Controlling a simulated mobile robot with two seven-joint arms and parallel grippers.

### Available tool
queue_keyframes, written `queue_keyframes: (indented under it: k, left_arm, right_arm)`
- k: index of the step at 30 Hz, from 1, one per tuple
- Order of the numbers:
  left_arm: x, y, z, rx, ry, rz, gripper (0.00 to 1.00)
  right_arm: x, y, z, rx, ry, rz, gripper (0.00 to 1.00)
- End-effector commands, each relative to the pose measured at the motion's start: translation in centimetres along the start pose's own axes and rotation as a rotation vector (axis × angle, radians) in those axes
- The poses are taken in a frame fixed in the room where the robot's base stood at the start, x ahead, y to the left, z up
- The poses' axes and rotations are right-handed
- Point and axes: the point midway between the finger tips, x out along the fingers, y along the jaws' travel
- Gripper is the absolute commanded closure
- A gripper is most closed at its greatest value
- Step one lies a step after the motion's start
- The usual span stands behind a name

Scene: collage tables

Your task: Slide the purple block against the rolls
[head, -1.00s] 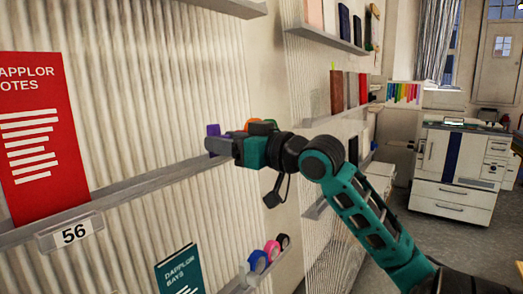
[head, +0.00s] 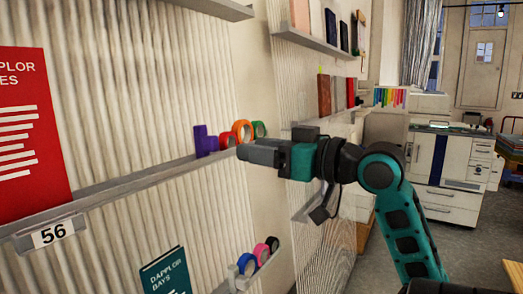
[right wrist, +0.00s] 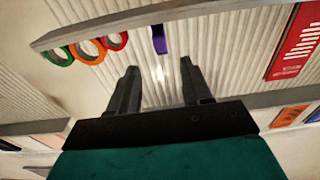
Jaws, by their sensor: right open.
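The purple block (head: 206,141), stepped in shape, stands on the upper grey ledge of the ribbed wall. To its right on the ledge are the rolls: a red one (head: 227,140), an orange one (head: 243,124) and a green one (head: 259,129). In the right wrist view a gap shows between the purple block (right wrist: 158,40) and the red roll (right wrist: 117,40). My right gripper (head: 243,152) is in front of the ledge, overlapping the rolls' lower edge in the head view. Its fingers (right wrist: 160,68) are apart and empty, pointing towards the block. My left gripper is out of view.
A red booklet (head: 30,140) stands on the ledge at left, above a "56" tag (head: 53,235). A lower ledge holds a teal booklet (head: 165,275) and several tape rolls (head: 260,251). Shelves with books (head: 338,92) are beyond.

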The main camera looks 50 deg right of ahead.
Motion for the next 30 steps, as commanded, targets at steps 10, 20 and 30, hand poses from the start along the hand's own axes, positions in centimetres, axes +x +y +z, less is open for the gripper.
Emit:
queue_keyframes:
  k: [10,20,30]
  left_arm:
    - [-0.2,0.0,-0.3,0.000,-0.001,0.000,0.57]
    - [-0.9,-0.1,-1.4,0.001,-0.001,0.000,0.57]
    - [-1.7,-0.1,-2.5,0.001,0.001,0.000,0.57]
  right_arm:
    - [0.8,-0.7,-0.9,-0.015,-0.040,-0.033,0.73]
    - [3.9,-4.4,-3.5,-0.063,-0.302,-0.147,1.00]
    - [5.8,-7.7,-5.2,-0.127,-0.621,-0.120,1.00]
